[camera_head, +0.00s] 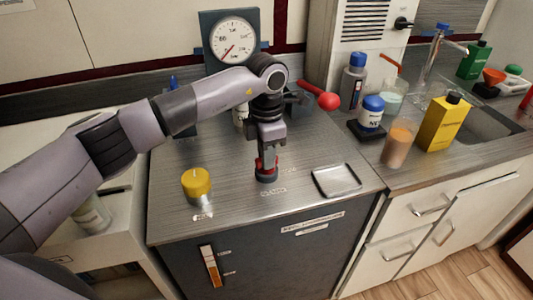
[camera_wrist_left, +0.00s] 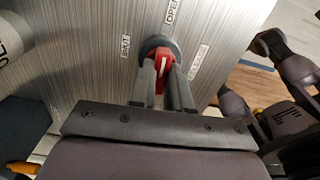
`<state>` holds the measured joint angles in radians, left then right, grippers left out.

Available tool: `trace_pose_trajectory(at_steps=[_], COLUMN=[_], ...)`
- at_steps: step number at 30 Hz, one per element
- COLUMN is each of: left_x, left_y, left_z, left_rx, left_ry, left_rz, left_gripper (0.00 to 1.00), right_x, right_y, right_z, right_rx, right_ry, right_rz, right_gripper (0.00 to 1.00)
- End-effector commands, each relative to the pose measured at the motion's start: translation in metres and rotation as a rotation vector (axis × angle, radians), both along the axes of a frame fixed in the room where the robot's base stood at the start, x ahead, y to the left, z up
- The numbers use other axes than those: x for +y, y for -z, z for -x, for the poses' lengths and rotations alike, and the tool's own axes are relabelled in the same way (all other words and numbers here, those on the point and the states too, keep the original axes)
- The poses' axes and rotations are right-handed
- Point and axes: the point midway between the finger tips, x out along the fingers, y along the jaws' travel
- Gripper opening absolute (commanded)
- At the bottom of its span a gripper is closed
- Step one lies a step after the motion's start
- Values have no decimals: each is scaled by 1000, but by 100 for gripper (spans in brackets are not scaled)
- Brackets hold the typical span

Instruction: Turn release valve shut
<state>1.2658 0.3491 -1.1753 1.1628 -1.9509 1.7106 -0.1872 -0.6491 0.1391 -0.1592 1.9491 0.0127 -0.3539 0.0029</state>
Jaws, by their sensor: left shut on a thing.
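The release valve is a small red knob with a white line on a dark round base (camera_wrist_left: 157,45), set on the grey brushed metal top of the cabinet. In the head view its base (camera_head: 267,177) shows under my left gripper (camera_head: 267,158), which points straight down. In the left wrist view my left gripper (camera_wrist_left: 165,82) is shut on the red knob (camera_wrist_left: 161,68), with one finger on each side. The label reading OPEN (camera_wrist_left: 172,11) is on the metal by the knob, in line with the white line. My right gripper is not seen.
A yellow-capped cylinder (camera_head: 197,184) stands left of the valve and a shallow metal tray (camera_head: 336,181) lies right. A round gauge (camera_head: 232,40) and a red-ended lever (camera_head: 324,99) are behind. Bottles, including a yellow one (camera_head: 443,122), crowd the sink counter.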

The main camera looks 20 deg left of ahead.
Motion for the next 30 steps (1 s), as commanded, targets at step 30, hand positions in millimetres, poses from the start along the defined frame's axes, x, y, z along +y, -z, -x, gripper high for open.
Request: trace_pose_trajectory(at_steps=[30], left_x=[0], left_y=[-2], left_z=[-1], left_rx=[-3], left_ry=[-894], left_rz=[3], left_gripper=[0], right_x=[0], right_y=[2], right_z=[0], right_rx=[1], right_ry=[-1], right_rz=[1], right_gripper=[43])
